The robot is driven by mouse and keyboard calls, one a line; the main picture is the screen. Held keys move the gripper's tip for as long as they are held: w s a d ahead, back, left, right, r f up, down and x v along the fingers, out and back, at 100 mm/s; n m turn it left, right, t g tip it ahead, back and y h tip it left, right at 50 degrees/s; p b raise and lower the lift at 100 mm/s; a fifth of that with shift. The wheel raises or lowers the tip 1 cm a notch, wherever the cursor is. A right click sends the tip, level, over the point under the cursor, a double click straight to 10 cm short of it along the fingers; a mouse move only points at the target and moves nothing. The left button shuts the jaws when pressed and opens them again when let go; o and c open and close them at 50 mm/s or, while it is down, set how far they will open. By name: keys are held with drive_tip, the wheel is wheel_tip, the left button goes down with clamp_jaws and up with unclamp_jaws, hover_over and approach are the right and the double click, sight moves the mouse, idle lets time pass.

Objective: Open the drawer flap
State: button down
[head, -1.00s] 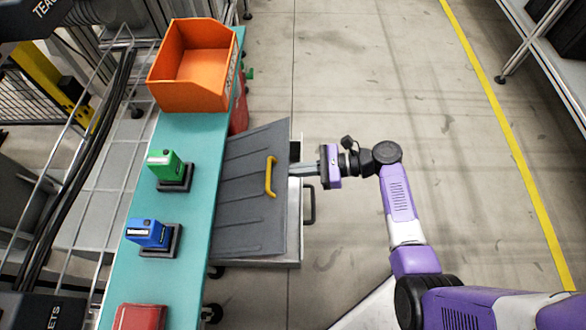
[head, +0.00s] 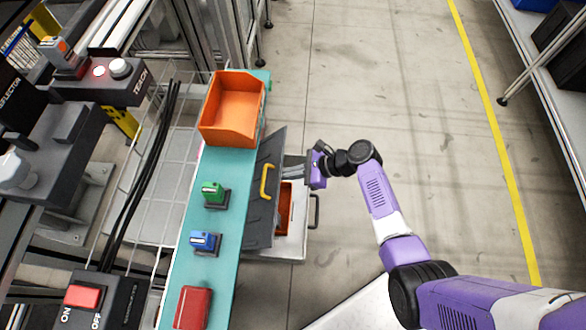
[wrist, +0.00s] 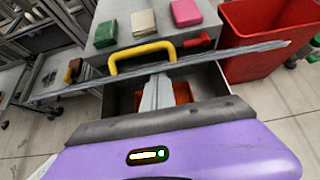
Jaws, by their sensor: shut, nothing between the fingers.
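The drawer flap (head: 261,205) is a dark grey panel with a yellow handle (head: 265,182). It is raised and steeply tilted, leaning toward the teal bench. The drawer (head: 297,221) below is partly uncovered, with something orange-red (head: 285,208) inside. My gripper (head: 286,168) is shut and empty, its fingers against or just under the flap's right side. In the wrist view the flap (wrist: 215,52) shows nearly edge-on, with its yellow handle (wrist: 140,52) on the far side. My closed fingers (wrist: 158,95) reach to it over the drawer; exact contact is hard to tell.
A red bin (wrist: 262,38) stands beside the drawer in the wrist view. Floor to the right is clear.

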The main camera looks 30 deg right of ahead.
sight(265, 171)
drive_tip(key=shift+g+h, duration=0.4)
drive_tip(key=shift+h, duration=0.2)
drive_tip(key=r+p, duration=0.1)
drive_tip(key=w+a+r+p, duration=0.1)
drive_tip(key=p, duration=0.1)
drive_tip(key=a+r+p, duration=0.1)
drive_tip(key=p, duration=0.1)
drive_tip(key=shift+w+a+r, duration=0.2)
drive_tip(key=shift+w, duration=0.15)
drive_tip(key=w+a+r+p, duration=0.2)
drive_tip(key=p, duration=0.1)
drive_tip(key=shift+a, duration=0.4)
drive_tip(key=shift+w+a+r+p, duration=0.2)
drive_tip(key=shift+w+a+p, duration=0.3)
drive_tip(key=shift+a, duration=0.2)
